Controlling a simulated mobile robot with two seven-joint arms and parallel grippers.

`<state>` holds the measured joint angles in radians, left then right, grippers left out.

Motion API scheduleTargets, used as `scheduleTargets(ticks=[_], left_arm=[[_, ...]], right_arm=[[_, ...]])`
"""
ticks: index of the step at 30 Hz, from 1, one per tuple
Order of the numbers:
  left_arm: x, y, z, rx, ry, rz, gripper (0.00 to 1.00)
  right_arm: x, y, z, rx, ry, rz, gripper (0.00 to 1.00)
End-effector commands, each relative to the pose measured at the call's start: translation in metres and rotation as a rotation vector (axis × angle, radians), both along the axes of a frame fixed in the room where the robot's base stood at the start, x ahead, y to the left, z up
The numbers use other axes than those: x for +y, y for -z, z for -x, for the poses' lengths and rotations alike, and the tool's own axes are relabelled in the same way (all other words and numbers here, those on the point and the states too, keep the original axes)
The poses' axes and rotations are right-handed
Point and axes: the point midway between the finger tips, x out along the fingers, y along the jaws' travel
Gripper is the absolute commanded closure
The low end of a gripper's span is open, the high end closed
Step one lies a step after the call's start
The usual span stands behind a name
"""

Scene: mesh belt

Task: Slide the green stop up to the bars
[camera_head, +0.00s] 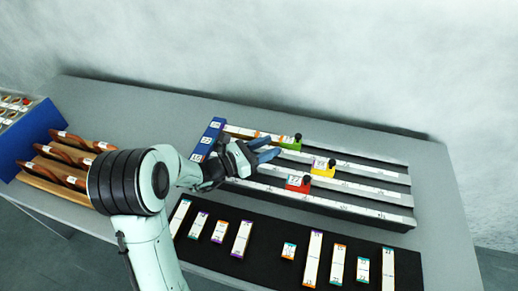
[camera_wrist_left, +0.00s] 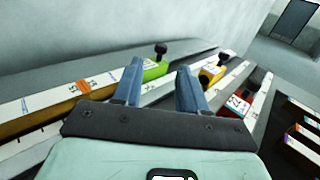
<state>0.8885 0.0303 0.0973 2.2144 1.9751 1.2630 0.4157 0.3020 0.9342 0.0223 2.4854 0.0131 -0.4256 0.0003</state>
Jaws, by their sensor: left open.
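The green stop (camera_head: 290,144), a block with a black knob, sits on the rearmost rail (camera_head: 350,152). White bars with orange marks (camera_head: 240,131) lie on that rail to its left. My left gripper (camera_head: 274,147) is open, its blue fingers pointing at the green stop from the front left. In the left wrist view the green stop (camera_wrist_left: 155,71) shows between and beyond the fingertips (camera_wrist_left: 160,65), and the bars (camera_wrist_left: 60,94) run in from the left. A finger hides where bars and stop come closest, so I cannot tell whether they touch. My right gripper is out of view.
A yellow stop (camera_head: 323,168) and a red stop (camera_head: 298,184) sit on the nearer rails. A blue end block (camera_head: 208,139) closes the rails' left end. Several marked strips lie on a black mat (camera_head: 265,237) in front. A wooden rack (camera_head: 52,170) stands at left.

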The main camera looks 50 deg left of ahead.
Motion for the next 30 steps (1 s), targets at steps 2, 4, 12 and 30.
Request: scheduleTargets(ticks=[2,4,12,30], left_arm=[[0.004,0.000,0.012,0.001,-0.003,-0.001,0.58],[0.005,-0.001,0.019,-0.001,-0.001,-0.001,0.58],[0.006,0.000,0.027,-0.002,0.000,0.000,0.58],[0.006,-0.015,0.026,-0.006,0.000,-0.001,0.58]], right_arm=[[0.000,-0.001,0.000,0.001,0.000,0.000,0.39],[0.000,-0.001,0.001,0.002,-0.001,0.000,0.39],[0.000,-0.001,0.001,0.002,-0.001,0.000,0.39],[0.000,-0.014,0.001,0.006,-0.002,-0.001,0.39]])
